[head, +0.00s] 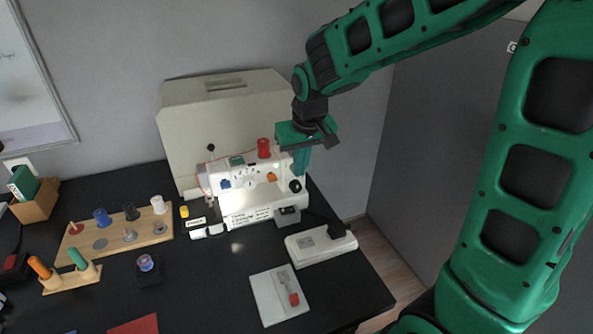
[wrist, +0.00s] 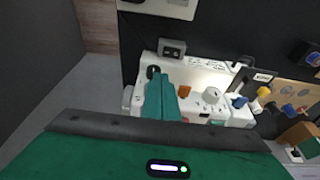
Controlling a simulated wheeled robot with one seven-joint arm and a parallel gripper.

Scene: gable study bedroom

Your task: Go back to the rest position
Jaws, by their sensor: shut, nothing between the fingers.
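My gripper (head: 301,160) is at the end of the green arm, in front of the right end of a white sewing machine (head: 243,208) in the head view. Its green fingers are together with nothing between them. In the wrist view my gripper (wrist: 161,82) points over the sewing machine (wrist: 207,75), beside its dark handwheel. I cannot tell whether the fingers touch the machine. A red spool (head: 263,148) stands on top of the machine.
A beige cover (head: 225,95) stands behind the machine. A wooden spool rack (head: 118,235) is on the left of the black table (head: 215,285). Grey walls stand close behind.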

